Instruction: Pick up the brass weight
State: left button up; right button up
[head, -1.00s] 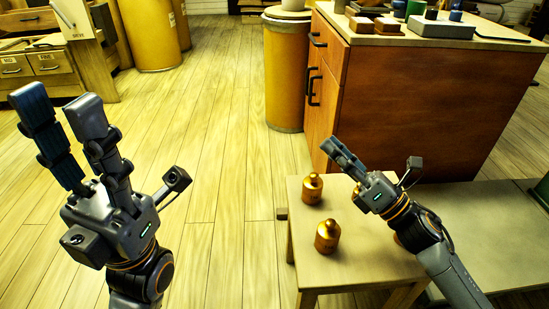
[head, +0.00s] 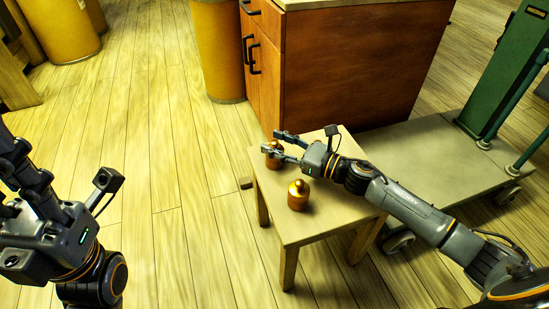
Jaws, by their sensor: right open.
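Two brass weights with knobs stand upright on a small wooden stool (head: 325,226). The nearer brass weight (head: 299,198) stands clear near the middle of the stool top. The farther brass weight (head: 274,161) is at the far left corner, partly hidden by my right gripper (head: 270,141). That gripper is open, with its fingers reaching left at the farther weight, one on the far side and one across its front. I cannot tell whether they touch it. My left gripper (head: 12,165) is at the left edge, partly cut off, with its fingers apart and empty.
A wooden cabinet (head: 345,75) stands just behind the stool, with a yellow drum (head: 218,50) beside it. A low wheeled platform (head: 425,150) with a green upright (head: 503,75) is to the right.

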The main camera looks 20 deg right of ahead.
jog(key=shift+w+a, duration=0.25)
jog(key=shift+r, duration=0.1)
jog(key=shift+c, duration=0.4)
grip_shut()
jog(key=shift+r, duration=0.15)
jog(key=shift+r, duration=0.1)
